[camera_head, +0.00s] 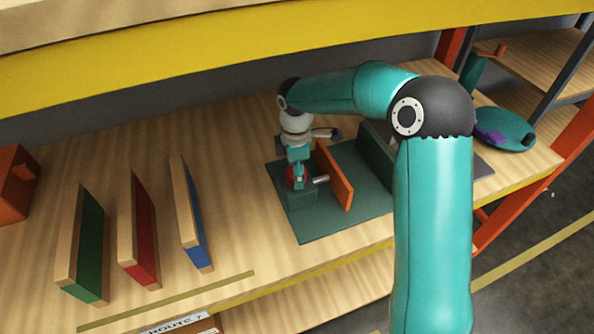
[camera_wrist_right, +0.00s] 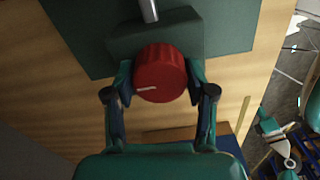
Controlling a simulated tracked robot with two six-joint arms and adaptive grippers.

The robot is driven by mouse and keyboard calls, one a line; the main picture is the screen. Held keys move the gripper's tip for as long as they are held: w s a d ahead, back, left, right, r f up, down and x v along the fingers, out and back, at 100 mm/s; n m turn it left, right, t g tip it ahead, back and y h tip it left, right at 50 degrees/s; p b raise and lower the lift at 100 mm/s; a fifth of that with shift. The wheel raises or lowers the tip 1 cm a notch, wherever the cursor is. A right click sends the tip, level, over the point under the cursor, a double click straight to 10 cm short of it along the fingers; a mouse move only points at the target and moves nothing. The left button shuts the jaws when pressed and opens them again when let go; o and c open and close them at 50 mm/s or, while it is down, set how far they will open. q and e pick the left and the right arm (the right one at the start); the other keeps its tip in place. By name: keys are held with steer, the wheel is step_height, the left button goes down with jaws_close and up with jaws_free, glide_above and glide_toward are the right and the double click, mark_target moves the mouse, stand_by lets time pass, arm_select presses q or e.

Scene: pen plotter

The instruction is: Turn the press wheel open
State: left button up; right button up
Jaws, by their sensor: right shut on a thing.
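The press wheel (camera_wrist_right: 160,76) is a red round knob with a white mark on its face. It sits at the front of a dark green press (camera_head: 322,218) on the wooden shelf. My right gripper (camera_wrist_right: 160,82) is shut on the wheel, one finger on each side. In the head view the right gripper (camera_head: 298,180) comes down from above and partly hides the wheel (camera_head: 291,176). A metal rod (camera_head: 321,179) runs from the wheel's block to an upright orange plate (camera_head: 335,177). A dark green upright plate (camera_head: 376,160) stands behind it. My left gripper is not in view.
Upright boards with green (camera_head: 90,246), red (camera_head: 143,233) and blue (camera_head: 196,225) faces stand left of the press. An orange box (camera_head: 14,185) is at the far left. A teal dish (camera_head: 505,130) lies at the right. A yellow beam (camera_head: 200,48) crosses above.

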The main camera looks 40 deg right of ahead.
steer(key=o, duration=1.2)
steer(key=shift+s, duration=0.1)
steer(key=shift+c, duration=0.2)
step_height(320, 180, up, 7)
steer(key=shift+r, duration=0.2)
steer(key=shift+f, duration=0.1)
